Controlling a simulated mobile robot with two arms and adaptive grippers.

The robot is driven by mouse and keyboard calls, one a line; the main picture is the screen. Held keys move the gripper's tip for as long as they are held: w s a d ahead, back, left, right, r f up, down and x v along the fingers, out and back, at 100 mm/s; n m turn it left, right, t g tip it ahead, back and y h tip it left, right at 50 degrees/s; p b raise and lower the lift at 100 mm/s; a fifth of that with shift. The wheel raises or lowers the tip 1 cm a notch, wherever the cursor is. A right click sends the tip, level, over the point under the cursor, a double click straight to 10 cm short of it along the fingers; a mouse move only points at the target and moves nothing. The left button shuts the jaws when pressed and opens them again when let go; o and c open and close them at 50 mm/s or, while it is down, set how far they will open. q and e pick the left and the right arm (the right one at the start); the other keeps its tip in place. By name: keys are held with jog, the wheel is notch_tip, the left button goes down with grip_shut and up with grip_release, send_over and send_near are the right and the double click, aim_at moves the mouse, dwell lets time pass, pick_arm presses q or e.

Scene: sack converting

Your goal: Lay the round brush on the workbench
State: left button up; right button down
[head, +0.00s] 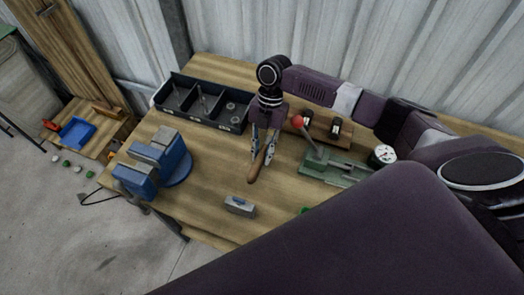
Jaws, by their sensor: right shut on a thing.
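My right gripper (265,155) points down over the middle of the wooden workbench (215,218). It is shut on the round brush (254,174), whose brown wooden handle sticks out below and to the left of the fingers. The brush is tilted, and its bristle end is hidden by the gripper. I cannot tell whether the handle's low end touches the bench top. My left gripper is not in view.
A blue vise (173,158) stands at the bench's left, a dark divided tray (203,103) at the back. A green toggle press (335,168) with a red knob and a dial gauge (383,154) are right. A small grey block (240,206) lies in front. Bare wood shows left of the brush.

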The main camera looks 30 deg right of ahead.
aim_at(267, 141)
jog(key=shift+f, duration=0.1)
jog(key=c, duration=1.7)
grip_release()
jog(key=shift+o, duration=0.2)
jog(key=v, duration=1.2)
